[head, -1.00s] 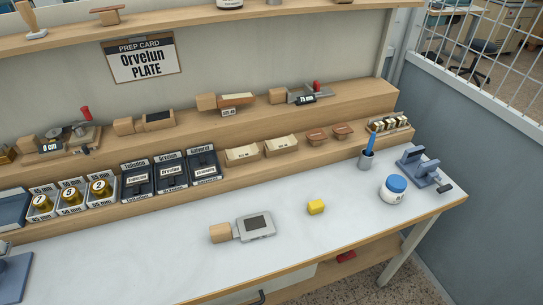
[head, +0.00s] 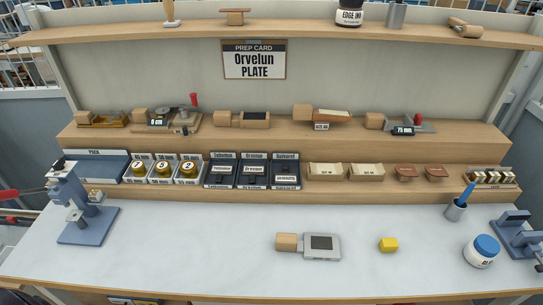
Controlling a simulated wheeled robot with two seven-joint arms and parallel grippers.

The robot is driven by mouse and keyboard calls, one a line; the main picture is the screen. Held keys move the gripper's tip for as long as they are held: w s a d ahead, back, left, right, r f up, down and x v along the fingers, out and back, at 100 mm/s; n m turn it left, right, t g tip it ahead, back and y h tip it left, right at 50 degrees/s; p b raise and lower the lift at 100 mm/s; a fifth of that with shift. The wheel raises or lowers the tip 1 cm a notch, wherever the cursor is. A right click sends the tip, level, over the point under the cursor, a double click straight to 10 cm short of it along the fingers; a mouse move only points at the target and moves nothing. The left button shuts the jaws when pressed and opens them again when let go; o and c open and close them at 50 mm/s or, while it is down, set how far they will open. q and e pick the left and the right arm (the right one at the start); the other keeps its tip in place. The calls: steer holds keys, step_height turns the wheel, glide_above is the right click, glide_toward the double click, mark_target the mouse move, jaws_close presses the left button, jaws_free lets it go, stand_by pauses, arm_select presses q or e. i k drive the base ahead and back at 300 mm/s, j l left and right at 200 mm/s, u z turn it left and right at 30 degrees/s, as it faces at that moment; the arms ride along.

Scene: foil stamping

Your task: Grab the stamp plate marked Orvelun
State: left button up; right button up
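The Orvelun stamp plate (head: 253,170) lies in the middle of three dark plate slots on the lower shelf step, with a white label reading Orvelun. A similar dark plate (head: 221,171) sits in the slot to its left, and another (head: 286,171) in the slot to its right. The prep card (head: 254,60) on the back panel reads "Orvelun PLATE". Neither of my grippers shows in the head view.
A blue press (head: 82,205) stands at left.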

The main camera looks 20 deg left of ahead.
mark_target(252, 171)
steer(key=k+j+u, duration=0.15)
steer(key=j+u, duration=0.15)
steer(key=j, duration=0.3)
steer(key=j+u, duration=0.3)
steer(key=j, duration=0.35)
